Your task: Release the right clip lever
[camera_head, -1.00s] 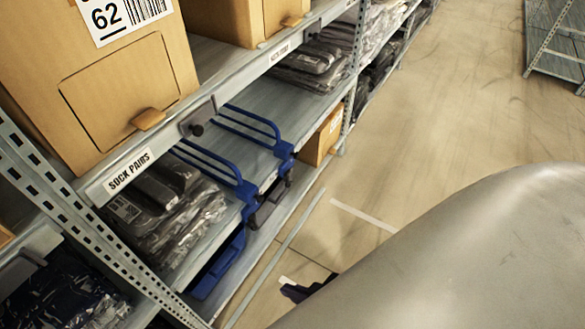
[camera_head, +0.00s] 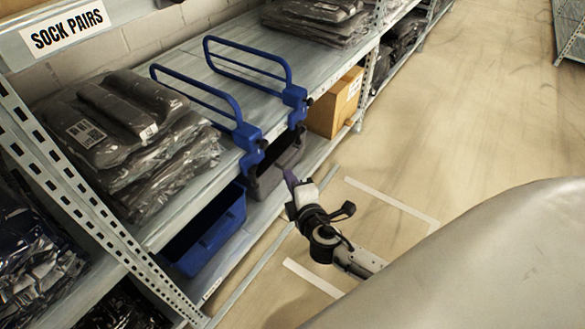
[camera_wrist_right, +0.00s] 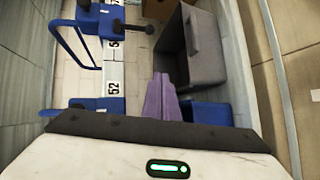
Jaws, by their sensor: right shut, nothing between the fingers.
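Two blue shelf dividers with looped rails stand on the middle shelf in the head view. The right clip (camera_head: 295,98) has a small black lever (camera_head: 309,101) on its aisle side. The left clip (camera_head: 249,138) also has a black lever. My right gripper (camera_head: 291,180) is in the aisle beside the shelf edge, below the clips and apart from them. In the right wrist view its purple fingers (camera_wrist_right: 160,97) are together and empty. A blue clip (camera_wrist_right: 108,20) with a black lever (camera_wrist_right: 142,28) is ahead and left of them. My left gripper is not in view.
A grey bin (camera_head: 265,185) and a blue bin (camera_head: 222,235) sit on the lower shelf near my right gripper. The grey bin (camera_wrist_right: 188,28) is right of the fingers in the wrist view. Bagged garments (camera_head: 130,175) lie left of the dividers. The aisle floor (camera_head: 470,130) is clear.

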